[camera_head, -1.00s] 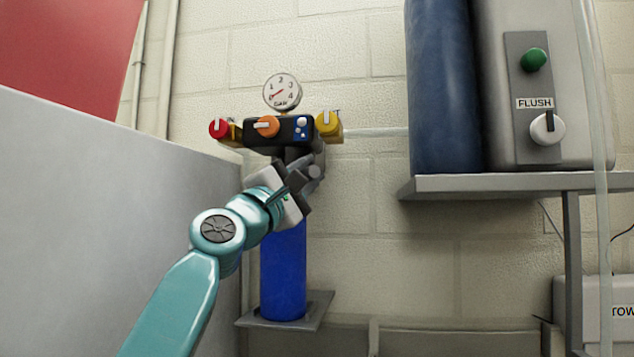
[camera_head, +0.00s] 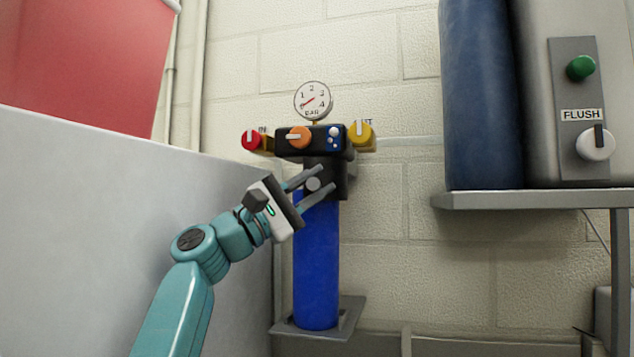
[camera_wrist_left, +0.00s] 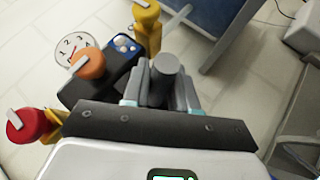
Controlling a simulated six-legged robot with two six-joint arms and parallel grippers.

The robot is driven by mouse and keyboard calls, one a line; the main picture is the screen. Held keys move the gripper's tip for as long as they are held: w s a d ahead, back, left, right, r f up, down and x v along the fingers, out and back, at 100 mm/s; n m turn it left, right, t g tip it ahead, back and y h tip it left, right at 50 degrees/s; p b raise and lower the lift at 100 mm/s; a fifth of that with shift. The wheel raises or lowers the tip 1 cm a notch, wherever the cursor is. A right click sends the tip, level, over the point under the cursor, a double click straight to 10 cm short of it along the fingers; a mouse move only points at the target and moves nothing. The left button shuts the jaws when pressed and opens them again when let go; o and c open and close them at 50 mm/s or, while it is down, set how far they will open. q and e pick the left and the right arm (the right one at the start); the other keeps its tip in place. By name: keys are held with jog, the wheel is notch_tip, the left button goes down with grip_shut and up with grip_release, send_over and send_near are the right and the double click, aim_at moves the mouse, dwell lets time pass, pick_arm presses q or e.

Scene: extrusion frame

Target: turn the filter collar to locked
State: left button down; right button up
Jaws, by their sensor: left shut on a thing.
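The filter collar (camera_head: 342,181) is a dark ring between the black valve block and the blue filter bowl (camera_head: 317,265). A grey round peg (camera_head: 313,184) sticks out from the collar, facing the front. My left gripper (camera_head: 326,178) comes in from the lower left and is shut on this peg, one finger on either side. In the left wrist view the peg (camera_wrist_left: 168,66) shows as a grey cylinder between the fingers. Part of the collar is hidden behind the fingers. I cannot read any lock mark. My right gripper is not in view.
Above the collar are a red knob (camera_head: 251,140), an orange knob (camera_head: 299,137), a yellow knob (camera_head: 360,133) and a round gauge (camera_head: 313,101). A grey panel (camera_head: 120,220) stands close on the left. A shelf (camera_head: 530,199) juts out at the right.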

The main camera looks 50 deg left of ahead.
pick_arm(q)
jog(key=shift+f, duration=0.1)
jog(key=c, duration=1)
grip_release()
jog(key=shift+o, duration=0.2)
